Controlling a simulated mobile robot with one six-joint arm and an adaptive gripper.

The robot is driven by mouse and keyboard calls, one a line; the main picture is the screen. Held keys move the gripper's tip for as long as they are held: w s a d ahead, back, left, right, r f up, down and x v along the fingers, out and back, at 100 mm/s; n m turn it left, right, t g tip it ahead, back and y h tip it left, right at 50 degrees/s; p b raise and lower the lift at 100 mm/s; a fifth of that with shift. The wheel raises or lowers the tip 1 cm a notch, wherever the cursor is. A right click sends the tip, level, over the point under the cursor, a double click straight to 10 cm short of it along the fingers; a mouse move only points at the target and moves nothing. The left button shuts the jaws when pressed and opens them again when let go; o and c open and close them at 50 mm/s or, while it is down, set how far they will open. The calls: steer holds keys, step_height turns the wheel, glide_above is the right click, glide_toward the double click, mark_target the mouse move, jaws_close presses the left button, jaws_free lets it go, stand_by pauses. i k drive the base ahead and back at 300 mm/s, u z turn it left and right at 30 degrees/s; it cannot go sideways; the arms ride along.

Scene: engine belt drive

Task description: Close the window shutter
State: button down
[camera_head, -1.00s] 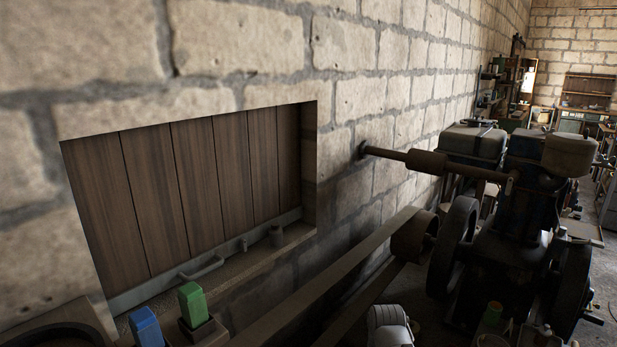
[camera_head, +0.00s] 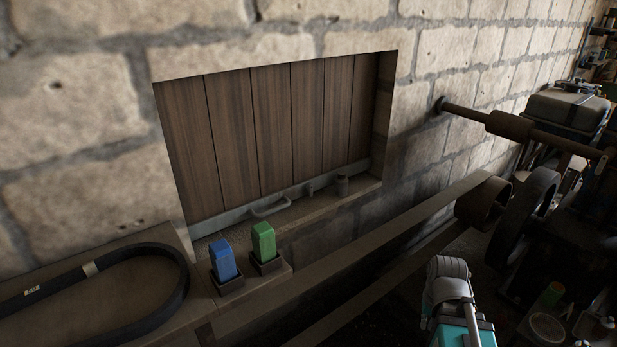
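The window shutter (camera_head: 270,130) is a panel of dark brown vertical planks set in a recess of the stone wall. It fills the opening from side to side. A pale metal rail runs along its lower edge, with a curved handle (camera_head: 270,207) on it. A white and teal part of my arm (camera_head: 450,290) shows at the bottom, right of the window and apart from the shutter. My gripper's fingers cannot be made out in this view.
A blue block (camera_head: 223,260) and a green block (camera_head: 263,242) stand in holders below the sill. A black belt (camera_head: 178,285) lies on the ledge at left. A small cylinder (camera_head: 342,186) stands on the sill. The engine's flywheel (camera_head: 528,215) and shaft (camera_head: 500,124) are at right.

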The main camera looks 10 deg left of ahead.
mark_target(242, 144)
steer(key=u, duration=0.15)
steer(key=i, duration=1)
steer(key=z, duration=0.15)
